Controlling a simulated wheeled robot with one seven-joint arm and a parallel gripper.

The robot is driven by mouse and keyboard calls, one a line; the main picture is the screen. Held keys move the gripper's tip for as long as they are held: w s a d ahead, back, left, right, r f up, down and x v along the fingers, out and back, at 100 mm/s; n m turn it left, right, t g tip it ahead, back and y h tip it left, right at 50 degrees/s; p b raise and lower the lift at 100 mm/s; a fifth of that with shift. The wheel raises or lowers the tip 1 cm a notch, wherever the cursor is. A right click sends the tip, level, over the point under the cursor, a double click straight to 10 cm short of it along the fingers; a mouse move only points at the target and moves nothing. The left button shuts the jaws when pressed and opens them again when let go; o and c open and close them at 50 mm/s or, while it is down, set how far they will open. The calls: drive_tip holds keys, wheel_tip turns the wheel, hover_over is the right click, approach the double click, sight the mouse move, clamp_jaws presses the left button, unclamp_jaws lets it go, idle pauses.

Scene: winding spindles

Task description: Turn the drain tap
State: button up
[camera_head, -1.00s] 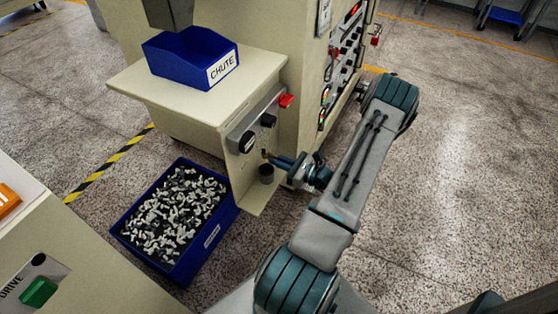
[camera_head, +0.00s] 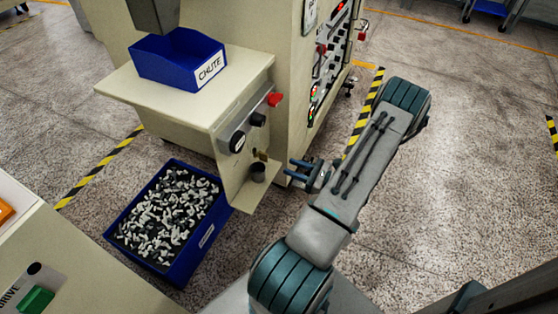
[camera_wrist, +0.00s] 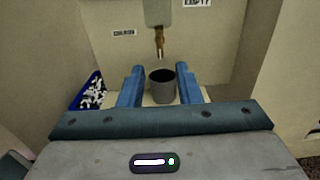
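The drain tap is a small brass tap (camera_wrist: 159,42) hanging from a grey fitting on the cream panel, spout down, in the wrist view. In the head view it is a tiny brownish spot (camera_head: 262,155) and its handle position cannot be made out. A dark grey cup (camera_wrist: 162,88) stands upright below the tap; it also shows in the head view (camera_head: 257,172). My gripper (camera_head: 291,171) is open and empty, right of the cup and apart from the tap. In the wrist view its blue fingers (camera_wrist: 160,68) frame the cup.
Above the tap, the panel carries a black dial (camera_head: 238,141), a black knob (camera_head: 258,119) and a red switch (camera_head: 274,99). A blue bin labelled CHUTE (camera_head: 178,75) sits on the ledge. A blue crate (camera_head: 190,272) of small parts stands on the floor. Floor to the right is clear.

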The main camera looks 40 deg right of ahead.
drive_tip(key=v, duration=0.5)
drive_tip(key=shift+w+r, duration=0.1)
idle(0.4)
drive_tip(key=w+a+r+n+g+y+p, duration=0.25)
drive_tip(key=a+r+n+g+p, duration=0.35)
drive_tip(key=a+r, duration=0.4)
drive_tip(key=w+a+r+n+g+y+p, duration=0.2)
drive_tip(key=w+a+r+n+g+p, duration=0.15)
drive_tip(key=a+r+n+g, duration=0.7)
drive_tip(key=s+a+r+n+t+h+p, duration=0.1)
drive_tip(key=s+a+r+n+h+p, duration=0.1)
drive_tip(key=r, duration=0.7)
drive_tip(key=s+a+r+n+h+p, duration=0.2)
drive_tip(key=a+r+n+h+p, duration=0.3)
drive_tip(key=r+n, duration=0.2)
drive_tip(key=s+a+r+n+t+h+p, duration=0.1)
drive_tip(key=a+r+n+h+p, duration=0.3)
drive_tip(key=r, duration=0.8)
drive_tip(key=shift+s+n+t+p, duration=0.35)
drive_tip(key=shift+s+n, duration=0.2)
drive_tip(key=shift+n, duration=0.3)
drive_tip(key=shift+a, duration=0.15)
